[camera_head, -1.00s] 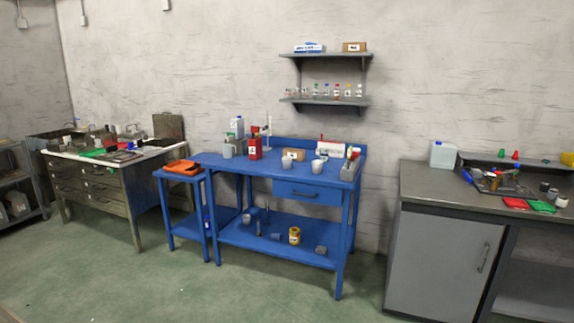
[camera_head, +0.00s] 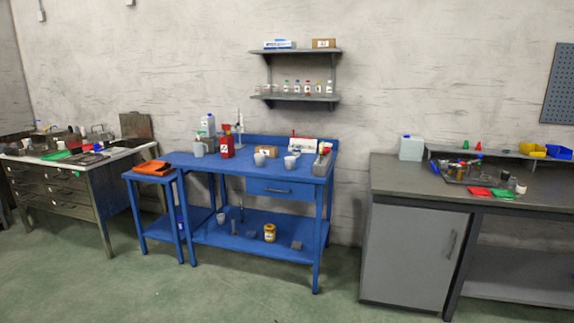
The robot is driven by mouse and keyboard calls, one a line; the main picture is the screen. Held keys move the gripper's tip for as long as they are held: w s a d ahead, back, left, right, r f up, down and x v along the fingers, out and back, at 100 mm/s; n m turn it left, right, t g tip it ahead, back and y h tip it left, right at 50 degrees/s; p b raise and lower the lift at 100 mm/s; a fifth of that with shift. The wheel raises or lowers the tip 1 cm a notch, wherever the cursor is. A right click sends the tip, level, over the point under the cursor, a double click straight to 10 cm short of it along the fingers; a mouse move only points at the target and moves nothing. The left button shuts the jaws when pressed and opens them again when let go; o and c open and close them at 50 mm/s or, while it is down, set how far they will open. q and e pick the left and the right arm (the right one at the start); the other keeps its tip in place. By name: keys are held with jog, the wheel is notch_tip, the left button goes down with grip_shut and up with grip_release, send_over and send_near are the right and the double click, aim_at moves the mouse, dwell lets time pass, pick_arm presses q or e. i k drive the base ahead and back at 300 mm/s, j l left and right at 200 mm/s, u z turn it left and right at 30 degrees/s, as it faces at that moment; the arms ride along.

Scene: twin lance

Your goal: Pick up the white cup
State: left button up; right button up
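Two small whitish cups stand on top of the blue workbench (camera_head: 225,172). One cup (camera_head: 259,159) is near the middle, beside a small brown box (camera_head: 266,151). The other cup (camera_head: 290,163) stands to its right, in front of a white box (camera_head: 301,145). A further light cup-like container (camera_head: 221,218) sits on the bench's lower shelf at the left. I cannot tell which cup the task means. Neither of my grippers is in view.
A red bottle (camera_head: 228,146) and a grey jug (camera_head: 198,148) stand at the bench's back left. A low blue side table (camera_head: 134,178) adjoins it. A grey counter (camera_head: 395,176) stands right. Green floor (camera_head: 200,295) in front is clear.

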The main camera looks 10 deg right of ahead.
aim_at(290, 163)
jog(key=i+j+u, duration=0.1)
jog(key=i, duration=0.4)
jog(key=i+j+z, duration=0.2)
jog(key=i, duration=0.4)
jog(key=i+z, duration=0.2)
jog(key=i, duration=0.4)
jog(key=i+u, duration=0.3)
jog(key=i, duration=0.2)
jog(key=i+l+u, duration=0.15)
jog(key=i+u, duration=0.15)
jog(key=i, duration=0.25)
jog(key=i+j+u, duration=0.45)
jog(key=i, duration=0.4)
jog(key=i+j+z, duration=0.2)
jog(key=z, duration=0.15)
jog(key=i+j+z, duration=0.3)
jog(key=j+z, duration=0.35)
jog(key=i+j+z, duration=0.1)
jog(key=j+z, duration=0.25)
jog(key=j, duration=0.2)
